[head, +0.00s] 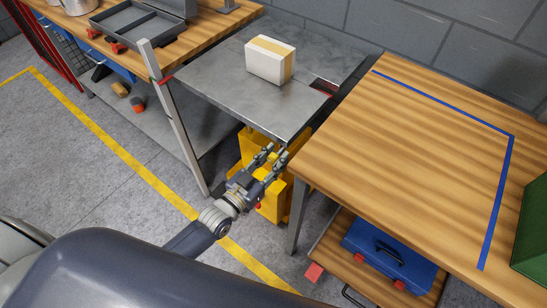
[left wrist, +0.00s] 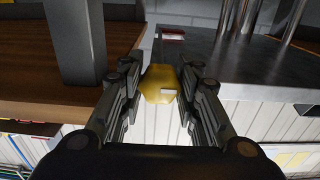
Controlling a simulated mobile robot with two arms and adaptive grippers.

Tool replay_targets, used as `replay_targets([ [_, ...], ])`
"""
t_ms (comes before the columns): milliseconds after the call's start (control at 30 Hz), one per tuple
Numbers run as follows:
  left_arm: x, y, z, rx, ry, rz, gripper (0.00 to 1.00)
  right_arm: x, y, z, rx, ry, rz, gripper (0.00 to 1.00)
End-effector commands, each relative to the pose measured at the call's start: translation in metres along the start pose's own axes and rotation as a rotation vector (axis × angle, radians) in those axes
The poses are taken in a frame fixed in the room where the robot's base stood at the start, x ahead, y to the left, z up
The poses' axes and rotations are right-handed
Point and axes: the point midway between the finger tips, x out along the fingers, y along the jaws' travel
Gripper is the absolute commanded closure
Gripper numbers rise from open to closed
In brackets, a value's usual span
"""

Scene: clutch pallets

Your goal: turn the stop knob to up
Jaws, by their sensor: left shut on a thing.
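The stop knob (left wrist: 158,76) is a yellow, faceted knob with a small white mark on its lower right part, in the middle of the left wrist view. My left gripper (head: 274,153) is at the front edge of the steel table, above a yellow housing (head: 272,198). In the left wrist view its fingers (left wrist: 159,88) stand on both sides of the knob and are shut on it. My right gripper is in neither view.
The steel table (head: 225,72) bears a white taped box (head: 270,61). A wooden table (head: 410,150) with blue tape stands close on the right, with a blue toolbox (head: 388,255) on its lower shelf. A wooden bench (head: 185,45) is at back left. Grey floor (head: 80,160) is open at left.

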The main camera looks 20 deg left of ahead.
Motion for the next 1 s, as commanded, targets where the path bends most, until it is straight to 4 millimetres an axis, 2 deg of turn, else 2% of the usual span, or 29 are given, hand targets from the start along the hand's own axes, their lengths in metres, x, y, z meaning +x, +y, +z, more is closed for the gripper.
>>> replay_targets([
  [367,0.000,0.000,-0.001,0.094,0.000,-0.001,0.93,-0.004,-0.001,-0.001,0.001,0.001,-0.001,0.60],
  [1000,0.000,0.000,-0.001,0.660,0.000,-0.001,0.93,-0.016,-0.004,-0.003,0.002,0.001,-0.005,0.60],
])
